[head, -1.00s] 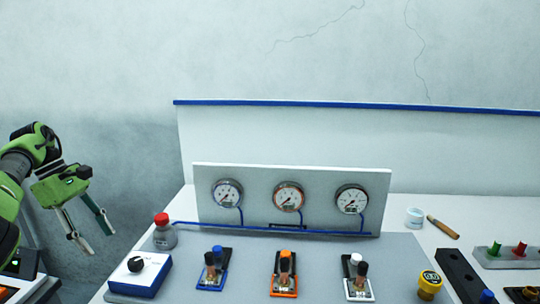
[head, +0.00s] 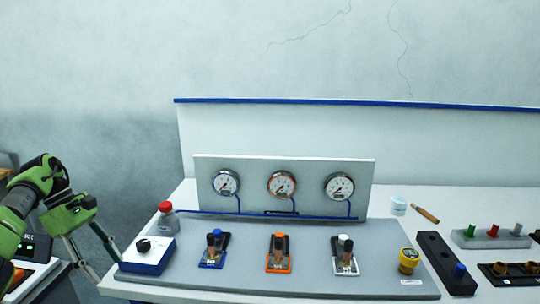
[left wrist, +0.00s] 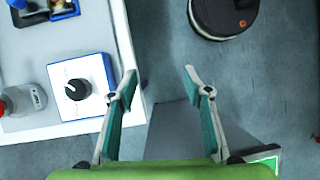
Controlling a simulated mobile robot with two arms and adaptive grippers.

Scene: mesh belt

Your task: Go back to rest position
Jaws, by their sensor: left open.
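My left gripper (head: 97,262) is at the left of the head view, beside the table's left edge. It is open and empty, its fingers pointing down. In the left wrist view my left gripper (left wrist: 158,82) shows two spread fingers with the table edge and bare floor beyond them. A blue and white box with a black knob (head: 147,257) stands on the grey board close to the gripper, apart from it. The same knob box (left wrist: 80,85) shows in the left wrist view left of the fingers. My right gripper is not in view.
The grey board (head: 290,225) carries a gauge panel (head: 310,205), a red-capped bottle (head: 167,215), several switch blocks and a yellow knob (head: 408,260). A dark round object (left wrist: 222,14) is on the floor. A device with a display (head: 35,247) stands at far left.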

